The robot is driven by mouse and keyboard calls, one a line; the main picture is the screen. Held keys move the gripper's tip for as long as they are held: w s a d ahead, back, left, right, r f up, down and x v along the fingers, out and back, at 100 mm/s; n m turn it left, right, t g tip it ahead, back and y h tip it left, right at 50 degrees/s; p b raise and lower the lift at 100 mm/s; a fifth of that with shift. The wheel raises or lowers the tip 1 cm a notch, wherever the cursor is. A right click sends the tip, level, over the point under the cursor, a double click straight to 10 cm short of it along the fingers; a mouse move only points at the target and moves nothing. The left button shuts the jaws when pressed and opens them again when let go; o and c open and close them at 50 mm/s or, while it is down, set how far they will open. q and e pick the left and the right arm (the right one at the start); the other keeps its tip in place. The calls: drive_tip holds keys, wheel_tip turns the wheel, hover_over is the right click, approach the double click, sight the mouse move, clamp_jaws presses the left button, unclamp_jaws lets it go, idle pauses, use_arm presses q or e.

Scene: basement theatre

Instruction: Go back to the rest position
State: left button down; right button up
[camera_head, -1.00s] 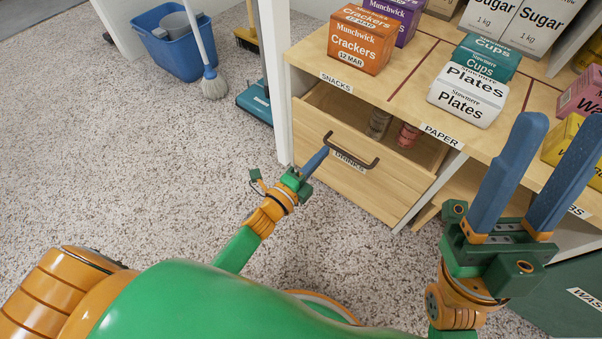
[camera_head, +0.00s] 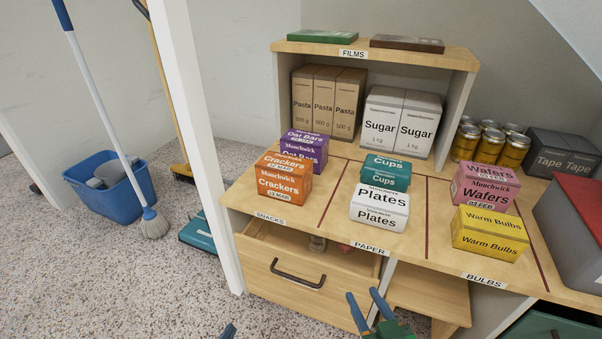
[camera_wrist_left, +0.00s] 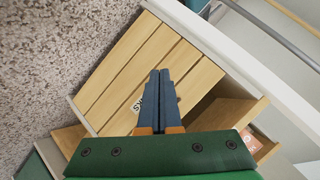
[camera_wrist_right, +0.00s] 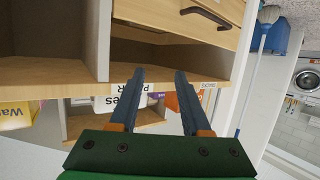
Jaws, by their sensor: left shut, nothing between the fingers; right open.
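My left gripper (camera_head: 228,331) shows only as a blue fingertip at the bottom edge of the head view, apart from the drawer. In the left wrist view its fingers (camera_wrist_left: 160,73) are together and empty, with wooden panels beyond. My right gripper (camera_head: 363,294) is at the bottom centre of the head view, in front of the shelf unit. In the right wrist view its fingers (camera_wrist_right: 160,71) are apart with nothing held. The wooden drawer (camera_head: 300,291) with a dark handle (camera_head: 298,273) stands partly open. Most of both arms is out of view.
The counter (camera_head: 330,212) carries crackers (camera_head: 284,180), plates (camera_head: 379,209), wafers (camera_head: 485,190) and bulbs (camera_head: 489,235). A white post (camera_head: 205,150), blue bucket (camera_head: 110,190) and mop are left. Floor at left front is clear.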

use_arm(q)
drive_tip(key=s+d+n+g+p, duration=0.1)
drive_tip(key=s+n+g+p, duration=0.3)
drive_tip(key=s+n+g, duration=0.75)
use_arm(e)
drive_tip(key=s+d+f+m+g+h, duration=0.1)
drive_tip(key=s+d+f+g+h, duration=0.3)
drive_tip(key=s+f+g, duration=0.95)
use_arm(q)
drive_tip(key=s+a+r+m+p, duration=0.1)
drive_tip(key=s+r+p, duration=0.7)
drive_tip(key=p, duration=1)
drive_tip(key=s+a+r+m+t+p, duration=0.1)
drive_tip(key=s+r+p, duration=0.7)
drive_tip(key=p, duration=1.1)
wheel_tip(320, 180, up, 4)
drive_tip(key=shift+s+a+r+m, duration=0.2)
drive_tip(key=shift+s+a+m, duration=0.1)
drive_tip(key=shift+m, duration=0.45)
use_arm(e)
drive_tip(key=s+d+r, duration=0.1)
drive_tip(key=s+r, duration=0.7)
drive_tip(key=r, duration=0.2)
drive_tip(key=s+d+r+y, duration=0.1)
drive_tip(key=s+d+r, duration=0.1)
drive_tip(key=s+r, duration=0.6)
drive_tip(key=shift+s+d+r+n+t, duration=0.15)
drive_tip(key=shift+d+r+n+t, duration=0.15)
drive_tip(key=shift+r, duration=0.6)
